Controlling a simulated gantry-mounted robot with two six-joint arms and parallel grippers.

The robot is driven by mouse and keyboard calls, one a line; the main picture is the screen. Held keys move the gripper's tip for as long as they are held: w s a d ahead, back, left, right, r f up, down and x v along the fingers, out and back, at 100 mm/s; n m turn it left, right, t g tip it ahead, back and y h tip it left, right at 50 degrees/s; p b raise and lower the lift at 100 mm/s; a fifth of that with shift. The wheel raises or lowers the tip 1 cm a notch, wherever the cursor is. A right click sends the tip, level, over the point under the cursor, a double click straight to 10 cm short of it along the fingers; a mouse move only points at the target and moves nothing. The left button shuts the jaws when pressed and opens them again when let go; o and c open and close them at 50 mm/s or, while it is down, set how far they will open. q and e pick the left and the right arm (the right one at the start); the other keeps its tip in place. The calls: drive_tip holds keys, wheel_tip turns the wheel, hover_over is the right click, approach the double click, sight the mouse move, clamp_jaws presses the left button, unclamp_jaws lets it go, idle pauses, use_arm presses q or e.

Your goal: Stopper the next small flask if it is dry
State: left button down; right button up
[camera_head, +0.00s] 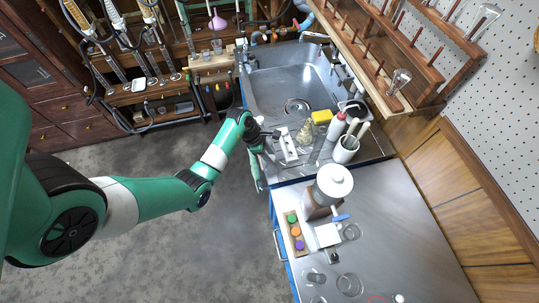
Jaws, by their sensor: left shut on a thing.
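My left gripper (290,146) is over the drainboard in front of the sink, shut on what looks like a small clear flask (305,132). The flask's contents and the exact grip are too small to tell. A wooden block on the bench holds a green stopper (291,217), an orange stopper (295,231) and a purple stopper (299,244). Another small flask (400,79) sits on the peg rack (430,97) at upper right. Clear glassware (349,285) stands on the steel bench. My right gripper is out of view.
The steel sink (290,85) lies behind the gripper. A large white-lidded jar (332,184) stands on the bench (400,220), whose right part is clear.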

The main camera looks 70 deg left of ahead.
use_arm(q)
drive_tip(key=shift+c, duration=2.4)
unclamp_jaws()
drive_tip(key=p+v, duration=0.4)
drive_tip(key=v, duration=0.7)
drive_tip(key=shift+r, duration=0.3)
